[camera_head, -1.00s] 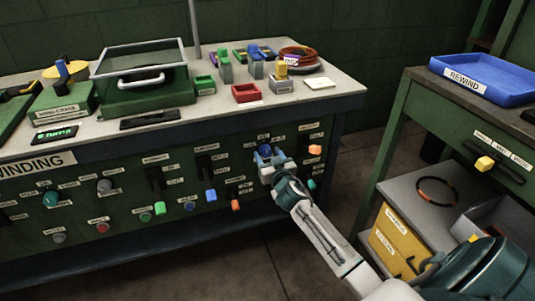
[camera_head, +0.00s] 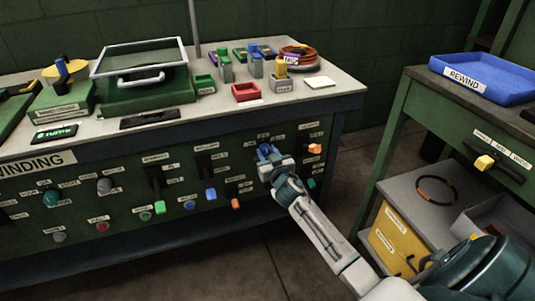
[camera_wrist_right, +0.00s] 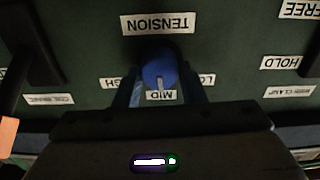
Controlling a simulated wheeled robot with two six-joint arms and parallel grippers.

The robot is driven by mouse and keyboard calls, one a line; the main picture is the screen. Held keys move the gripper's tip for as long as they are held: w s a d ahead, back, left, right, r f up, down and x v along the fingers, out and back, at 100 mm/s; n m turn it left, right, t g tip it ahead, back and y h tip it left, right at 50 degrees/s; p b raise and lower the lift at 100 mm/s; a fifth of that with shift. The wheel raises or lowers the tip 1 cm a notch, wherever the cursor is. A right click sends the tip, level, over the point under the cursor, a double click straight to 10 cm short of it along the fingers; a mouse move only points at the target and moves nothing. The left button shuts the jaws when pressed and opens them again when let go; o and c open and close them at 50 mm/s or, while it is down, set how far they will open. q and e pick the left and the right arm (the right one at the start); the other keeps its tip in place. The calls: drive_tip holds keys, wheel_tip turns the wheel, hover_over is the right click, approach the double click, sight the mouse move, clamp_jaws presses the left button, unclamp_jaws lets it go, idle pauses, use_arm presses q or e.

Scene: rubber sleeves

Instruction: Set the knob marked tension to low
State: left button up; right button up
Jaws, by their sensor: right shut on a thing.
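The blue tension knob (camera_head: 264,149) is on the front panel of the winding bench. In the right wrist view, which is upside down, the knob (camera_wrist_right: 159,68) sits below the label TENSION (camera_wrist_right: 158,23). Its white pointer line is toward the label MID (camera_wrist_right: 161,95). The side labels are partly covered by my fingers; parts of HIGH and LOW show at left and right. My right gripper (camera_head: 268,160) is at the panel, shut on the knob, with one finger on each side (camera_wrist_right: 160,90). My left gripper is not in view.
A side table with a blue rewind tray (camera_head: 483,80) stands at right. Open floor lies between.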

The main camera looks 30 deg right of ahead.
drive_tip(key=n, duration=0.3)
drive_tip(key=shift+n, duration=0.3)
drive_tip(key=n+p, duration=0.1)
drive_tip(key=n, duration=0.3)
drive_tip(key=shift+a, duration=0.1)
drive_tip(key=shift+f+n, duration=0.1)
drive_tip(key=shift+n, duration=0.6)
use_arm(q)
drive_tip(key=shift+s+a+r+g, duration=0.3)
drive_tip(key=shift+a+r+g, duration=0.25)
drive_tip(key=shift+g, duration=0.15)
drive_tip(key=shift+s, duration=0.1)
use_arm(e)
drive_tip(key=shift+n, duration=0.3)
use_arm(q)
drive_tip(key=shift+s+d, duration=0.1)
use_arm(e)
drive_tip(key=o, duration=1)
